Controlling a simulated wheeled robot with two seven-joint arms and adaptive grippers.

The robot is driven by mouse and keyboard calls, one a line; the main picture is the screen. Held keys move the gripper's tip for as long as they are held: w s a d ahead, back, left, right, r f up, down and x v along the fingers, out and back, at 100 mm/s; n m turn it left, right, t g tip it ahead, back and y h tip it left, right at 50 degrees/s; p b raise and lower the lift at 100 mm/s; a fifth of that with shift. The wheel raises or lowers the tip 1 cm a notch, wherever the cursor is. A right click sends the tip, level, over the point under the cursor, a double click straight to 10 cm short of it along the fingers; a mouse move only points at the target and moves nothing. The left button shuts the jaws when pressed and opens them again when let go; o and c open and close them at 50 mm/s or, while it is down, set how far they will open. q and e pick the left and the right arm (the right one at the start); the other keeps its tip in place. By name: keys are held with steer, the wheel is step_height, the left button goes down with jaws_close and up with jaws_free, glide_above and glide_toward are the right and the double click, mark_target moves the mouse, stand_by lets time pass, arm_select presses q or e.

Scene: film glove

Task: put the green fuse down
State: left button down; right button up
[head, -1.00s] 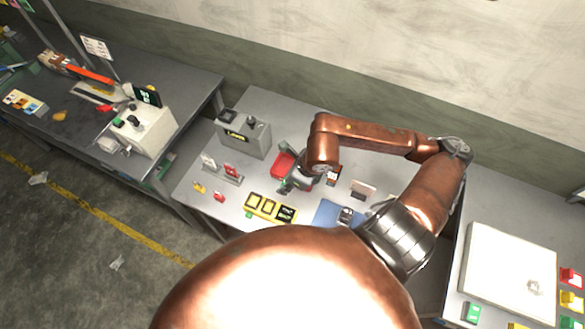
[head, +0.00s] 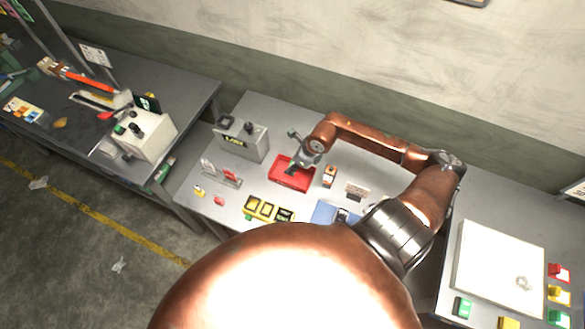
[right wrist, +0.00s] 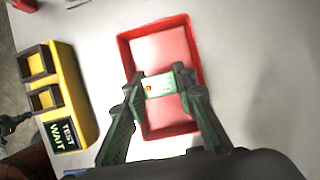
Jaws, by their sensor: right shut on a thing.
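The green fuse (right wrist: 160,85) shows in the right wrist view, with a pale label on it. My right gripper (right wrist: 162,88) is shut on it, one finger on each side. Gripper and fuse are over the red tray (right wrist: 190,46); I cannot tell whether the fuse touches the tray's floor. In the head view the red tray (head: 280,181) stands on the grey table, and my right gripper (head: 294,166) is above it. The fuse cannot be made out in the head view.
A yellow holder (right wrist: 82,115) with dark slots and a "TEST WAIT" label stands left of the tray; it is also in the head view (head: 268,210). A grey box (head: 243,142) stands behind, a small orange-marked block (head: 329,176) to the right. A blue mat (head: 325,212) lies in front.

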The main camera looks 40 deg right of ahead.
step_height(320, 180, down, 3)
steer(key=shift+w+d+f+p, duration=0.1)
steer(key=shift+p, duration=0.65)
steer(key=shift+f, duration=0.1)
steer(key=shift+f, duration=0.1)
steer(key=o, duration=1.2)
steer(key=shift+c, duration=0.2)
steer(key=shift+d+r, duration=0.1)
steer(key=shift+r, duration=0.2)
steer(key=b+v, duration=0.2)
steer(key=v, duration=0.9)
steer(key=shift+s+r+b, duration=0.25)
steer(key=shift+r+b, duration=0.05)
steer(key=shift+b, duration=0.1)
